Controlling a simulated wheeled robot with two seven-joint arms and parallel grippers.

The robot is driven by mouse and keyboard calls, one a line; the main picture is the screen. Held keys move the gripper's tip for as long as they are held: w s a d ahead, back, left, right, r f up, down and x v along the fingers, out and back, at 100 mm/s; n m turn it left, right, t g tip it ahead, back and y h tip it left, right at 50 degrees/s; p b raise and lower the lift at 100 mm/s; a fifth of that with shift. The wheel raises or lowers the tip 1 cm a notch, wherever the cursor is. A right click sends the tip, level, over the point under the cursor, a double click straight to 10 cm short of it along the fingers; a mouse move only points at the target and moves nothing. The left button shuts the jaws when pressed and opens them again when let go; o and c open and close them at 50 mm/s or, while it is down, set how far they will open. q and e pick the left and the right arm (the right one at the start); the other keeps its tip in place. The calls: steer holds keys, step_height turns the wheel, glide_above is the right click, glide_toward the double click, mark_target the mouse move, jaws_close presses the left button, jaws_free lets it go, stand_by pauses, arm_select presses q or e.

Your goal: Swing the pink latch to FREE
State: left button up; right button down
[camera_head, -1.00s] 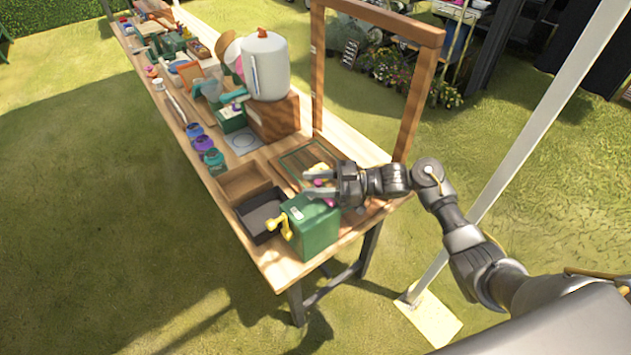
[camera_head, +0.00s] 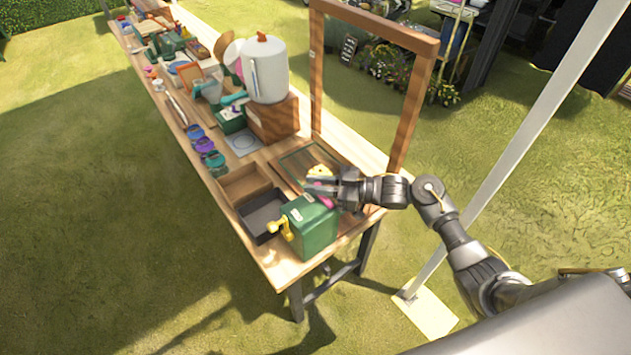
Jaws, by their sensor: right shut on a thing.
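The pink latch (camera_head: 325,201) shows as a small pink piece beside the fingers of my right gripper (camera_head: 314,188), behind the top of the green box (camera_head: 318,232). My right gripper is shut on the pink latch, with its fingers pointing left. The fingers and the box hide much of the latch, so its exact angle and any FREE mark cannot be read. A small yellow piece (camera_head: 320,170) sits just beyond the fingers. My left gripper is not in view.
The green box has a yellow crank (camera_head: 281,228) on its left side. A dark tray (camera_head: 262,214) and a wooden tray (camera_head: 246,184) lie to its left. A wooden frame (camera_head: 408,110) stands behind my right arm. A white dispenser (camera_head: 268,75) stands farther back.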

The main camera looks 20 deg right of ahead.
steer(key=c, duration=1.3)
jaws_free()
steer(key=shift+d, duration=0.2)
steer(key=shift+c, duration=0.2)
steer(key=shift+s+d+f, duration=0.1)
steer(key=shift+d, duration=0.05)
steer(key=b+v, duration=0.3)
steer(key=v, duration=0.7)
steer(key=shift+d, duration=0.25)
steer(key=shift+s, duration=0.2)
